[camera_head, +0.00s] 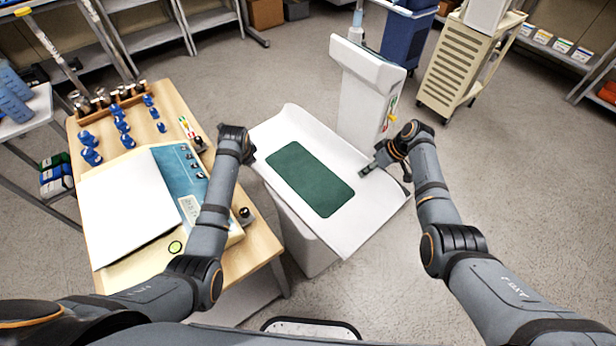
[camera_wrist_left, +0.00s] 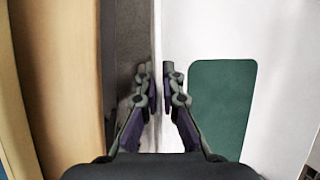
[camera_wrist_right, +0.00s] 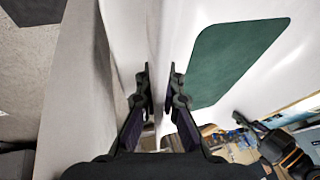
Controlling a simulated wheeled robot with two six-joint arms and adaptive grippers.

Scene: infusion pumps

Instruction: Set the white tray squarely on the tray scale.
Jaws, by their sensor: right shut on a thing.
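The white tray (camera_head: 275,130), with raised curved sides and a dark green mat (camera_head: 311,179), lies between my arms. A white box-like body (camera_head: 303,238) shows under it; this may be the tray scale. I cannot tell whether the tray touches it. My right gripper (camera_head: 368,169) is shut on the tray's right side wall, which passes between its fingers in the right wrist view (camera_wrist_right: 159,90). My left gripper (camera_wrist_left: 159,85) has its fingers closed around the left wall. Its fingertips are hidden by my wrist in the head view.
A wooden table (camera_head: 262,246) at left bears a cream device (camera_head: 115,258) with a white plate and blue panel, plus several blue pieces. A white column (camera_head: 365,105) stands close behind the tray. A beige cart (camera_head: 457,68) stands farther back. Floor at right is clear.

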